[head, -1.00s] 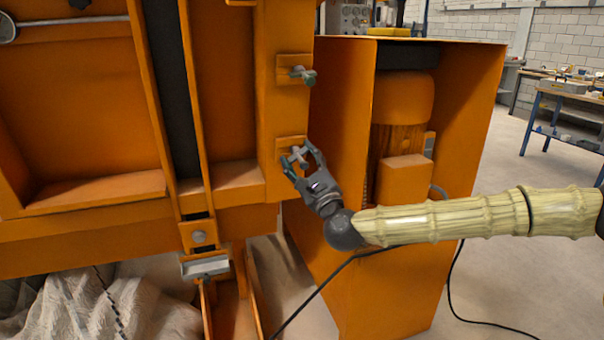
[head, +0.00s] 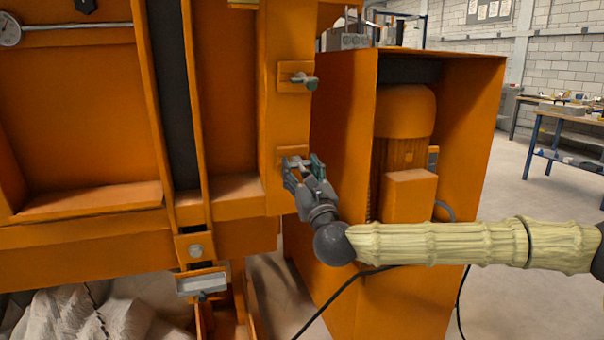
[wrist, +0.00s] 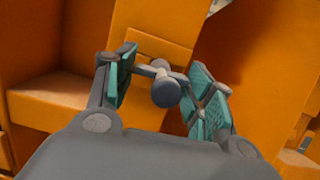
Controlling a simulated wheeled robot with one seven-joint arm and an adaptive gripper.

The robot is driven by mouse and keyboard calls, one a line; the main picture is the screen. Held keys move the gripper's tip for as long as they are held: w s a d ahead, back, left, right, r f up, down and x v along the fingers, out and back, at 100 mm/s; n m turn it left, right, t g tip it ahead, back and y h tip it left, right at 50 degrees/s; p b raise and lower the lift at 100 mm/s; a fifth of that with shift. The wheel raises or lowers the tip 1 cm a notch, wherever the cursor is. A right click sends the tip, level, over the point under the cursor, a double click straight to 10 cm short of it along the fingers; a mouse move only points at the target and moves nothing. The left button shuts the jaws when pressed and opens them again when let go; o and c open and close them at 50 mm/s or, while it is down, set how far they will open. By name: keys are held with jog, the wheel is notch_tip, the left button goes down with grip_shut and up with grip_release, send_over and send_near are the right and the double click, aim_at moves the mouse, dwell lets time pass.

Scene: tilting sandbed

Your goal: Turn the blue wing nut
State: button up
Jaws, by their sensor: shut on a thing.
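The wing nut in my gripper (head: 304,170) sits on the lower orange plate of the orange upright in the head view. It looks grey, with little blue to be seen. In the wrist view this wing nut (wrist: 166,90) lies between the teal finger pads, its round hub towards the camera and its wings reaching to either side. My gripper (wrist: 164,86) is shut on it, with one pad at each wing. A second grey wing nut (head: 305,81) sticks out from the upper plate, apart from my gripper.
The orange upright (head: 284,115) stands beside an open orange cabinet (head: 340,110) holding a motor-like unit (head: 404,112). A clamp-like metal block (head: 202,283) is at lower left. Dark cables run over the floor. Open floor and a blue-legged workbench (head: 570,125) are at right.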

dwell(0.3)
jog(key=o, duration=1)
jog(key=shift+o, duration=0.2)
jog(key=v, duration=1.2)
